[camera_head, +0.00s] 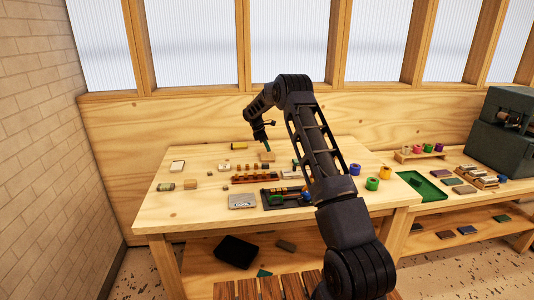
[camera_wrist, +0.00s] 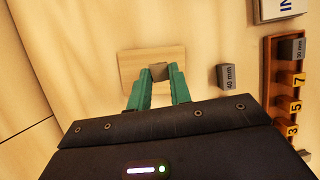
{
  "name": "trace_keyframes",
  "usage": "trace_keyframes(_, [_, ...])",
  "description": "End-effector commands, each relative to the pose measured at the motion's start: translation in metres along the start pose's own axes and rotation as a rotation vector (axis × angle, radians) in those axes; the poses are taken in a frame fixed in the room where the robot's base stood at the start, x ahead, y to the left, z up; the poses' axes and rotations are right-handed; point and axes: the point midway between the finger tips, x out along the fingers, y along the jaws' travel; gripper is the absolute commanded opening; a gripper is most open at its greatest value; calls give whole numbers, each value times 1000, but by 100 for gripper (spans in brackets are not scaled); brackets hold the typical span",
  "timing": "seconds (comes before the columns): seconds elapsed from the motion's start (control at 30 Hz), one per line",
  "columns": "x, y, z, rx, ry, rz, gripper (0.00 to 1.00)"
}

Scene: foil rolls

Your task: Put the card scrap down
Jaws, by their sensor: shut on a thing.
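My gripper (camera_head: 267,147) is over the back middle of the wooden table, with its green fingers pointing down. In the wrist view my gripper (camera_wrist: 158,78) is shut on a small grey-brown piece, the card scrap (camera_wrist: 159,71), seen between the fingertips. A pale wooden block (camera_wrist: 132,66) lies just beyond and under the fingertips; it also shows in the head view (camera_head: 267,157). I cannot tell whether the scrap touches the block. In the head view the scrap is too small to make out.
A grey 40 mm block (camera_wrist: 227,77) and an orange numbered rack (camera_wrist: 272,85) lie right of the fingers. On the table (camera_head: 165,210) are a silver box (camera_head: 242,201), a dark tray (camera_head: 274,204) and coloured rolls (camera_head: 372,183). Bare wood lies left of the block.

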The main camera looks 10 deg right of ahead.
Motion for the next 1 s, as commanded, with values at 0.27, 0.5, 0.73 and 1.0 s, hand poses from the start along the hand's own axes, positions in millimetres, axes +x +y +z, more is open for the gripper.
trace_keyframes(0.27, [32,0,-13,0,0,-1,0])
trace_keyframes(0.5, [33,0,-14,0,0,0,0])
trace_keyframes(0.73, [35,0,-15,0,0,0,36])
trace_keyframes(1.0, [35,0,-15,0,0,0,42])
